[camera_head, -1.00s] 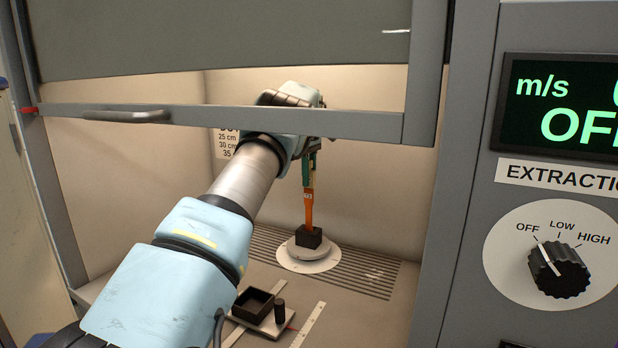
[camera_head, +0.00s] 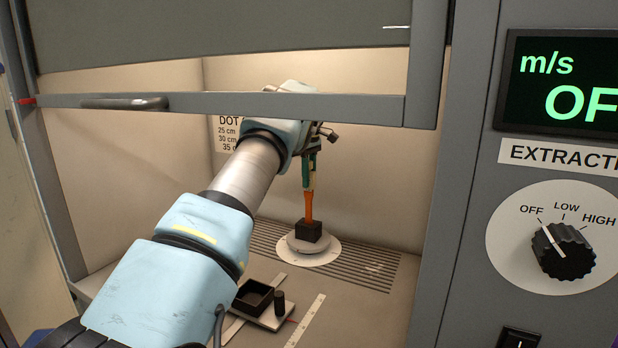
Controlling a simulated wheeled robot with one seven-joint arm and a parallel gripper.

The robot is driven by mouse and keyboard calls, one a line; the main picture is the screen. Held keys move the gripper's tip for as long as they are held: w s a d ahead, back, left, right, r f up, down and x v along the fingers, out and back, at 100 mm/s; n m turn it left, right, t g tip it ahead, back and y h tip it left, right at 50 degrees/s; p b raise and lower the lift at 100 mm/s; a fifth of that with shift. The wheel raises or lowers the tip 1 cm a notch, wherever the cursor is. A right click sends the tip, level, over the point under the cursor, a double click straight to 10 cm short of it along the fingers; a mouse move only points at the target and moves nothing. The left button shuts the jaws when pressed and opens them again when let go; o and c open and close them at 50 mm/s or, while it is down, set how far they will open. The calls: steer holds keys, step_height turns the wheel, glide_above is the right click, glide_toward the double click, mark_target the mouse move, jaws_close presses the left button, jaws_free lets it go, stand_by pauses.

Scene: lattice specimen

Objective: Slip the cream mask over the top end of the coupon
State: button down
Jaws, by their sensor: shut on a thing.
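The orange coupon (camera_head: 309,208) stands upright in a black block (camera_head: 308,232) on a round pale stand inside the hood. My gripper (camera_head: 308,174), with green fingers, points down directly above the coupon. It is shut on a small pale piece, the cream mask (camera_head: 312,181), of which only a sliver shows between and below the fingers. The coupon's top end is hidden by the mask and fingers. I cannot tell how far the mask encloses it.
The sash's lower bar (camera_head: 250,106) crosses in front of my arm. A small tray with an open black box (camera_head: 254,298) and a dark cylinder (camera_head: 279,302) sits at the front. A pale ruler strip (camera_head: 305,322) lies beside it. The slotted floor around the stand is clear.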

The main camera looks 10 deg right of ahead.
steer(key=shift+f, duration=0.75)
steer(key=shift+f, duration=0.7)
steer(key=c, duration=0.6)
jaws_free()
steer(key=shift+o, duration=0.5)
steer(key=o, duration=0.4)
steer(key=shift+r, duration=0.15)
